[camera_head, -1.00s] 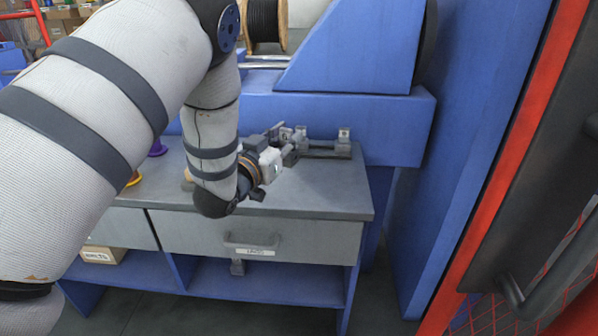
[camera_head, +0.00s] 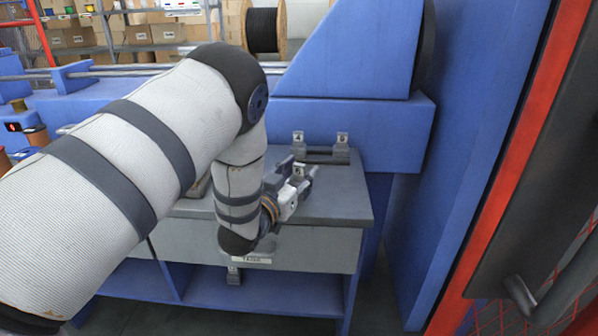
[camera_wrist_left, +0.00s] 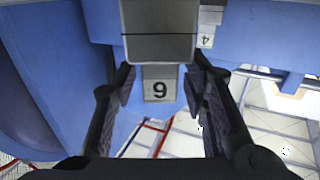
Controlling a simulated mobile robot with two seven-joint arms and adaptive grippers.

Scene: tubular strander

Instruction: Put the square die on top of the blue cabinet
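My left gripper (camera_head: 300,195) reaches low over the grey bench top (camera_head: 340,203). In the left wrist view its fingers (camera_wrist_left: 160,85) are apart. A grey metal block (camera_wrist_left: 158,47) with a small numbered tag, a 6 or 9, stands in front of and between the fingertips. I cannot tell whether they touch it. In the head view this tagged block (camera_head: 299,172) is partly hidden by the gripper. Two similar tagged blocks, one marked 4 (camera_head: 298,138) and another (camera_head: 342,140), stand farther back. I cannot tell which is the square die. My right gripper is not in view.
A tall blue cabinet-like body (camera_head: 470,150) stands to the right, beside a red-framed door (camera_head: 500,190). A blue machine housing (camera_head: 355,55) rises behind the bench. The bench's right front top is clear. My left arm hides much of the bench's left.

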